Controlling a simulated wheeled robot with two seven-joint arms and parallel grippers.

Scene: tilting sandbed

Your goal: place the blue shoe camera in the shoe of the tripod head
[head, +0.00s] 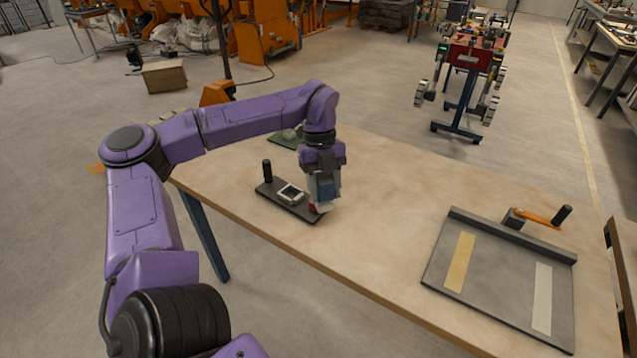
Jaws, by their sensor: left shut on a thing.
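A dark plate (302,210), which looks like the tripod head's base, lies on the table with a black upright handle (267,171) at its left end. A pale square part with a dark middle (291,193), perhaps the shoe, sits on it. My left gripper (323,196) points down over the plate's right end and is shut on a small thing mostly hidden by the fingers. Blue-grey and a small red patch (312,208) show there; I cannot tell whether the held thing is the blue shoe camera, or whether it touches the plate. My right gripper is out of view.
A grey tray (502,262) with two pale strips, a raised back edge and an orange crank (540,217) stands at the table's right. The table (385,225) between plate and tray is clear.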

